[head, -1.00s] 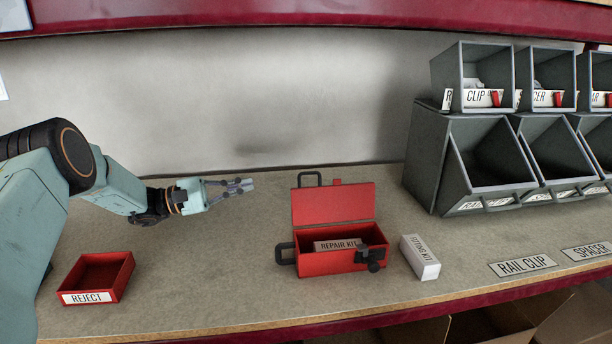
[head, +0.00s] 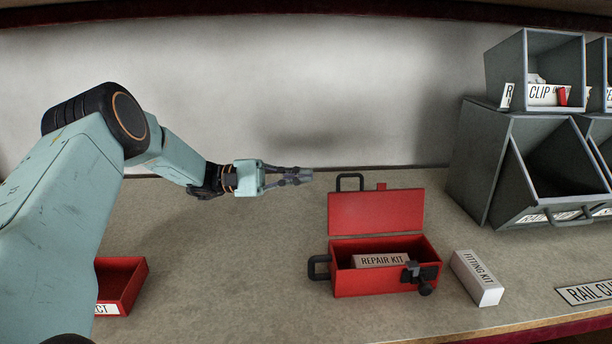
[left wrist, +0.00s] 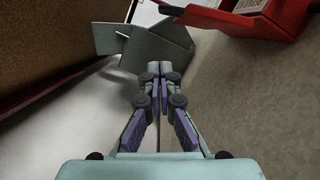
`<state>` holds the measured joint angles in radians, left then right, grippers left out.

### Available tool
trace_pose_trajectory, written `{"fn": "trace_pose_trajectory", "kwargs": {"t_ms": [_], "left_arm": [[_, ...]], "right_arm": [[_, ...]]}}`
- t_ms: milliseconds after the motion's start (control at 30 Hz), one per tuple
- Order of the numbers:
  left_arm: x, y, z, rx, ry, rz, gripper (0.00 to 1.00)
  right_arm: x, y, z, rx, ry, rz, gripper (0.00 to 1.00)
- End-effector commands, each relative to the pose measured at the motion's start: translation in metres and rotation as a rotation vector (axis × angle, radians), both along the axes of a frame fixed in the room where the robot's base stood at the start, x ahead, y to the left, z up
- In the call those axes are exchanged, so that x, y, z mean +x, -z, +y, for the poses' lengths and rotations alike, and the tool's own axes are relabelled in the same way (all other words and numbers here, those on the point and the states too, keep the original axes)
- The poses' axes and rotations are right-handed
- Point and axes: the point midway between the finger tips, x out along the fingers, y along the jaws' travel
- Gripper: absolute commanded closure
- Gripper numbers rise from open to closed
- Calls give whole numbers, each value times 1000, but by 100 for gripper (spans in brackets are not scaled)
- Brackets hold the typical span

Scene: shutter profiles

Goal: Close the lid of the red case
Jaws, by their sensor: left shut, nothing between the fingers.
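The red case (head: 346,281) stands on the bench in the middle of the head view. Its lid (head: 375,212) is open and stands up at the back, with a dark handle at its top. A box labelled REPAIR KIT (head: 381,261) lies inside the case. A dark latch (head: 420,273) is at the front right of the case. My left gripper (head: 309,177) is shut and empty, above the bench, left of the lid's upper edge and apart from it. It also shows in the left wrist view (left wrist: 153,70), with part of the red case (left wrist: 255,22) at top right. My right gripper is out of view.
A white FITTING KIT box (head: 477,278) stands close to the right of the case. A red REJECT tray (head: 122,286) is at the left, partly hidden by my arm. Grey bins (head: 485,165) stand at the right. The bench between tray and case is clear.

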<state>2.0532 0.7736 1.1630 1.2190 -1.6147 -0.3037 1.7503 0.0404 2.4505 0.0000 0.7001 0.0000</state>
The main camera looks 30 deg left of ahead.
Motion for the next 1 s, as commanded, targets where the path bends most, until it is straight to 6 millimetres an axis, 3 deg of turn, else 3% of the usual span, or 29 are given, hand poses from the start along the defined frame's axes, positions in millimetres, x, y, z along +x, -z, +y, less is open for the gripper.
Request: {"fn": "trace_pose_trajectory", "kwargs": {"t_ms": [400, 700, 1000], "left_arm": [[30, -9, -71, 0, 5, 1, 100], [10, -23, -84, -1, 3, 0, 100], [4, -25, -88, 1, 4, 0, 100]], "right_arm": [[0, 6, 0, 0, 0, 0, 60], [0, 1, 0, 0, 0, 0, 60], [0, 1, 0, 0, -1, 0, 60]]}}
